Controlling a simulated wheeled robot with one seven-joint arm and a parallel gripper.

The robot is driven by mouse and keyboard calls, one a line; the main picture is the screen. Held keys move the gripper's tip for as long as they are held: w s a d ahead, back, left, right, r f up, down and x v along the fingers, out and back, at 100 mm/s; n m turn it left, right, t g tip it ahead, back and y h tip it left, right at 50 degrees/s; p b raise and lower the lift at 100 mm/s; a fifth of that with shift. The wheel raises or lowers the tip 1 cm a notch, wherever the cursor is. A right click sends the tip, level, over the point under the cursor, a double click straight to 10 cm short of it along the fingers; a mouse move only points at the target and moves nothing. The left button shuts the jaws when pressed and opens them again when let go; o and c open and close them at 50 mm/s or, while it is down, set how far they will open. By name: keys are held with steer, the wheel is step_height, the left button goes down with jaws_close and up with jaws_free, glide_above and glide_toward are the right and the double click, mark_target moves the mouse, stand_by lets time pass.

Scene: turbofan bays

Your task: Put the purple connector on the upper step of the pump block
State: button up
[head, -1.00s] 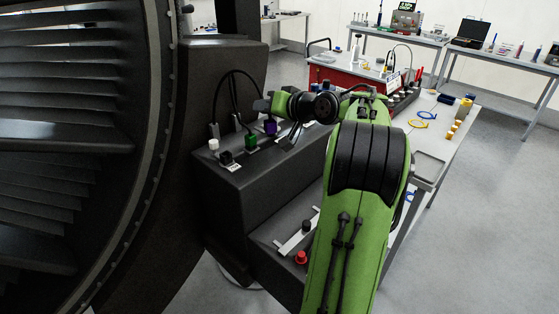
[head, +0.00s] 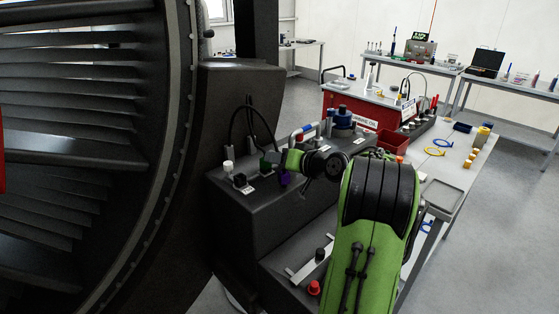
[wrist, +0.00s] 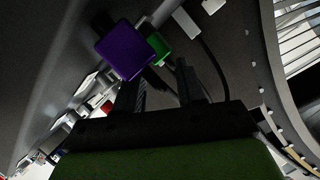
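The purple connector (head: 284,178) shows over the top of the dark pump block (head: 300,205), just right of the green connector (head: 267,165). I cannot tell whether it touches the surface. In the wrist view the purple connector (wrist: 124,50) is a large block at the end of the left finger, not centred between the fingers. My gripper (wrist: 157,78) has its fingers apart, with a visible gap beside the right finger. In the head view my arm's wrist end is right beside the connector and partly hides the fingers. The upper step carries the green connector and other plugs.
A white plug (head: 228,168) and a black plug (head: 240,181) stand left on the step. The lower step holds a silver bracket (head: 308,266) and a red cap (head: 314,287). The turbofan (head: 80,110) fills the left. A red bin (head: 392,143) stands behind my arm.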

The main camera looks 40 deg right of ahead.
steer(key=shift+r, duration=0.1)
steer(key=shift+s+r, duration=0.2)
steer(key=shift+s, duration=0.05)
steer(key=v, duration=1.2)
steer(key=w+a+f+n+g+y, duration=0.1)
steer(key=w+a+n+g, duration=0.1)
steer(key=a, duration=0.8)
steer(key=w+a+f+n+g, duration=0.1)
steer(key=a+n+g, duration=0.15)
steer(key=a, duration=0.75)
steer(key=s+a+f+n+g, duration=0.1)
steer(key=s+a+f+g, duration=0.2)
steer(key=s+a, duration=0.6)
steer(key=s+a+f+n+g+h, duration=0.1)
steer(key=s+a+f, duration=0.1)
steer(key=s, duration=0.7)
steer(key=shift+f, duration=0.55)
